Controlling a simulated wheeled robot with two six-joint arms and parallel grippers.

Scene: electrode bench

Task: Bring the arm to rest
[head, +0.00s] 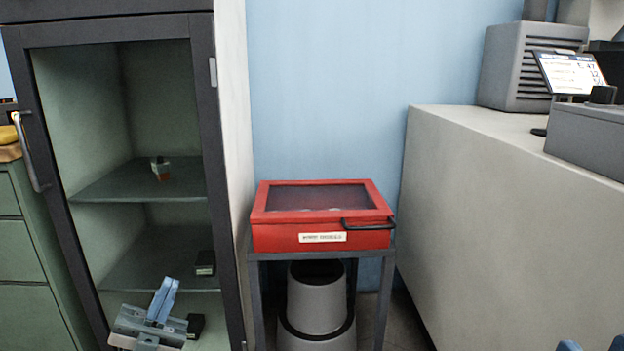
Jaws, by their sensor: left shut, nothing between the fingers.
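My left gripper (166,284) shows at the lower left of the head view, in front of the lower part of the tall cabinet. Its two blue fingers point up and lie close together, shut with nothing between them. My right gripper (593,346) barely shows at the bottom right corner. Only two blue fingertips are visible, apart from each other, with nothing seen between them. The rest of the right gripper is out of the picture.
A tall dark-framed cabinet (219,190) with shelves holding small blocks stands at left. A red glass-lidded box (280,239) sits on a grey stand above a grey bin (315,303). A long pale counter (480,200) with equipment fills the right.

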